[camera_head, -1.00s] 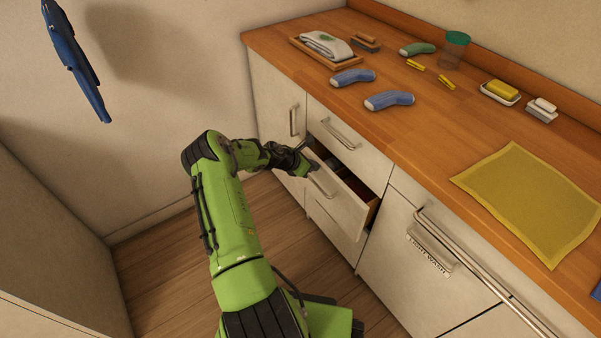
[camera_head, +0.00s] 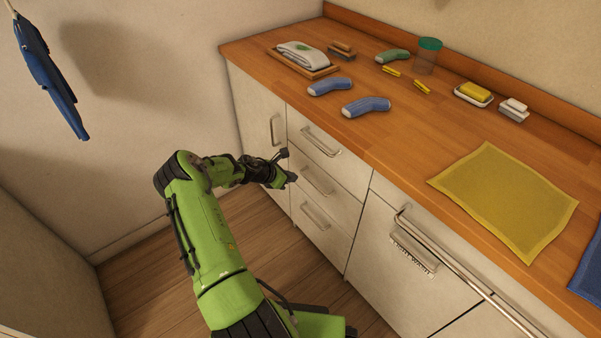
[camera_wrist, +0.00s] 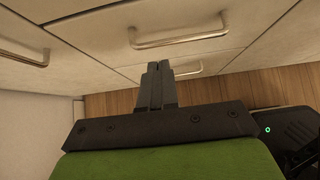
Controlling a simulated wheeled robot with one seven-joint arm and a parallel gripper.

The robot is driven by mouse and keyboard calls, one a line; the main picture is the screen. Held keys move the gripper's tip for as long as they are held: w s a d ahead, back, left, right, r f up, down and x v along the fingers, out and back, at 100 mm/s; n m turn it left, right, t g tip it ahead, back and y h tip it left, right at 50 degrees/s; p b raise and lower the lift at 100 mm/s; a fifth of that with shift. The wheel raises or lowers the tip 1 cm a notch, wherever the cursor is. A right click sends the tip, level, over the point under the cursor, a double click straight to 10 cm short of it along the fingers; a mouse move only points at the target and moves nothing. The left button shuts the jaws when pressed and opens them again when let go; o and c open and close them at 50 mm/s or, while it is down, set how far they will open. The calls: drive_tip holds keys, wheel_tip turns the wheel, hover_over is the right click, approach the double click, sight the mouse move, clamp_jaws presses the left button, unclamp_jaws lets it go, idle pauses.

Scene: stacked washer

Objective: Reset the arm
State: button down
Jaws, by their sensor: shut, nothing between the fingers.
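My green arm (camera_head: 208,235) reaches forward from the bottom of the head view, bent at the elbow. My gripper (camera_head: 288,167) is in front of the drawer stack, close to the middle drawer (camera_head: 327,184) and its handle. The wrist view shows my gripper (camera_wrist: 158,70) with its two fingers together and nothing between them. Drawer handles show beyond the fingertips there, apart from them as far as I can tell. All the drawers look closed.
The wooden countertop (camera_head: 400,135) carries blue socks (camera_head: 366,106), a folded towel (camera_head: 302,54), a soap dish (camera_head: 473,95) and a yellow cloth (camera_head: 505,201). A brush (camera_head: 413,252) hangs by the front rail. Blue cloth (camera_head: 50,80) hangs at left. Floor left of the cabinet is clear.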

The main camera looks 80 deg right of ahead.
drive_tip(key=p+v, duration=0.2)
drive_tip(key=v, duration=0.8)
drive_tip(key=shift+p, duration=0.3)
drive_tip(key=shift+r, duration=0.1)
drive_tip(key=w+a+r+m+t+y+p, duration=0.3)
drive_tip(key=w+a+r+m+t+p, duration=0.3)
drive_tip(key=w+a+r, duration=1.5)
drive_tip(key=s+a+r+m+t+y+p, duration=0.1)
drive_tip(key=s+a+r+t, duration=0.1)
drive_tip(key=a+r, duration=0.6)
drive_tip(key=s+a+r+m+t+y+p, duration=0.1)
drive_tip(key=s+a+r+t, duration=0.15)
drive_tip(key=a+r, duration=0.55)
drive_tip(key=s+a+r+m+t+y+p, duration=0.1)
drive_tip(key=s+a+r+t+p, duration=0.1)
drive_tip(key=s+a, duration=0.7)
drive_tip(key=a, duration=0.4)
drive_tip(key=shift+r+y, duration=0.15)
drive_tip(key=shift+y, duration=0.25)
drive_tip(key=shift+s, duration=0.1)
